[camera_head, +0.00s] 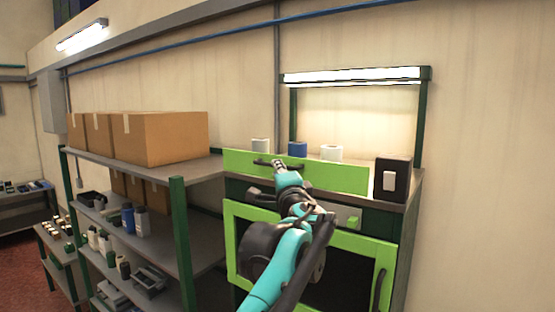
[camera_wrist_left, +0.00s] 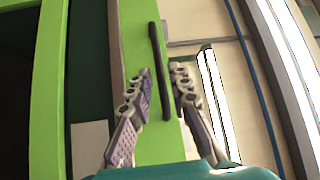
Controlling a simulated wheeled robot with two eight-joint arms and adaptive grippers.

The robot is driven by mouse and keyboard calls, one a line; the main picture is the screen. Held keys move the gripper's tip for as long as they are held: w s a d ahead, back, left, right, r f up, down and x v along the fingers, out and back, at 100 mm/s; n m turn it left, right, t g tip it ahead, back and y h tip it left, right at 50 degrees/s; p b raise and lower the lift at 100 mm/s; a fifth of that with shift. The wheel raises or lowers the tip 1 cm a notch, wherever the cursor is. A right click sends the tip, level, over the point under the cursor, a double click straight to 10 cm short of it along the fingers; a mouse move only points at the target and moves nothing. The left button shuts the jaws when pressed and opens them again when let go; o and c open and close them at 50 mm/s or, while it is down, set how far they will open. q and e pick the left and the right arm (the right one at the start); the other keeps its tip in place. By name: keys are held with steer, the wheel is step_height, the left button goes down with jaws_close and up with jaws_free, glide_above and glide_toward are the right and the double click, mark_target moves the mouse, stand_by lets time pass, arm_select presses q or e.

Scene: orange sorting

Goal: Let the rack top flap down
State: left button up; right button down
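The rack's top flap (camera_head: 335,177) is a bright green panel standing upright along the front of the rack top. It also shows in the left wrist view (camera_wrist_left: 133,45). Its black bar handle (camera_head: 259,163) is near the flap's upper edge. My left gripper (camera_head: 278,163) is at this handle. In the left wrist view, my left gripper's (camera_wrist_left: 164,72) fingers are apart, one on each side of the handle (camera_wrist_left: 155,45). I see no clear contact between fingers and bar. My right gripper is not in view.
Below the flap is a green-framed door (camera_head: 372,247) with a dark handle. Rolls (camera_head: 331,153) and a black box (camera_head: 392,178) stand on the rack top. A shelf (camera_head: 178,215) with cardboard boxes (camera_head: 165,138) stands to the left. A lamp (camera_head: 352,76) hangs above.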

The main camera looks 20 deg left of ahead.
arm_select(q)
steer(key=p+x, duration=0.1)
steer(key=x, duration=0.4)
steer(key=shift+s+a+f, duration=0.1)
steer(key=shift+a, duration=0.05)
steer(key=shift+s, duration=0.1)
jaws_close()
steer(key=shift+f, duration=0.1)
